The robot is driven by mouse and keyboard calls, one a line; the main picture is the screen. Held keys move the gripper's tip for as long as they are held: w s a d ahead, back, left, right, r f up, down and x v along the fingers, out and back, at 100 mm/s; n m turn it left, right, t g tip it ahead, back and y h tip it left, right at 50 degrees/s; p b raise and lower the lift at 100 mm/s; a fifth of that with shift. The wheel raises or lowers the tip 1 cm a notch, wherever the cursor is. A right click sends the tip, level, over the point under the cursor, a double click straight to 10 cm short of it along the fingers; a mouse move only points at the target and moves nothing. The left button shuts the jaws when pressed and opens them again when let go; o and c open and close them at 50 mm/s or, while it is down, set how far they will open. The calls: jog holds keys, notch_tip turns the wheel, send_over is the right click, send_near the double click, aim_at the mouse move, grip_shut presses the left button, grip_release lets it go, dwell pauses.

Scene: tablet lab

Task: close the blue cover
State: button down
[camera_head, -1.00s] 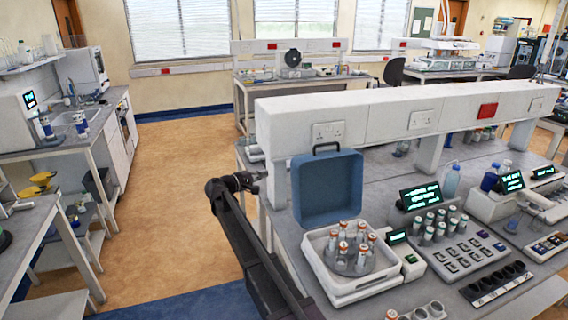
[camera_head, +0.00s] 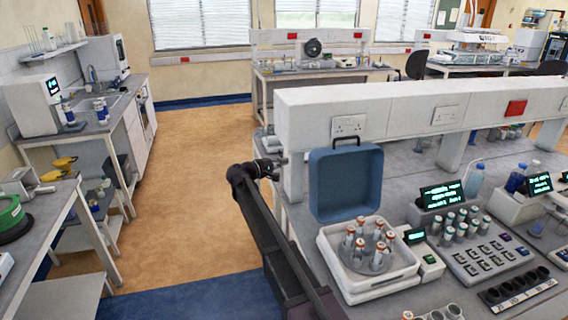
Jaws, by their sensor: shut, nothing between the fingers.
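The blue cover (camera_head: 345,185) stands open and upright at the back of a white centrifuge-like device (camera_head: 376,287) on the bench. A dark handle shows on the cover's top edge. Several orange-capped tubes (camera_head: 377,236) stand in the round rotor inside the open device. My gripper (camera_head: 275,167) is at the left edge of the bench, left of the blue cover and apart from it. It is small and dark in the head view, shut and empty. My dark arm reaches up to it from the bottom of the picture.
A white raised shelf with sockets (camera_head: 420,110) runs behind the cover. Right of the device stand a small display unit (camera_head: 424,254) and a tube rack (camera_head: 475,250) with several tubes. The orange-brown floor (camera_head: 195,190) left of the bench is clear.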

jog(key=w+d, duration=0.1)
jog(key=d, duration=0.7)
jog(key=shift+w, duration=0.25)
jog(key=shift+d+r, duration=0.1)
dwell(0.4)
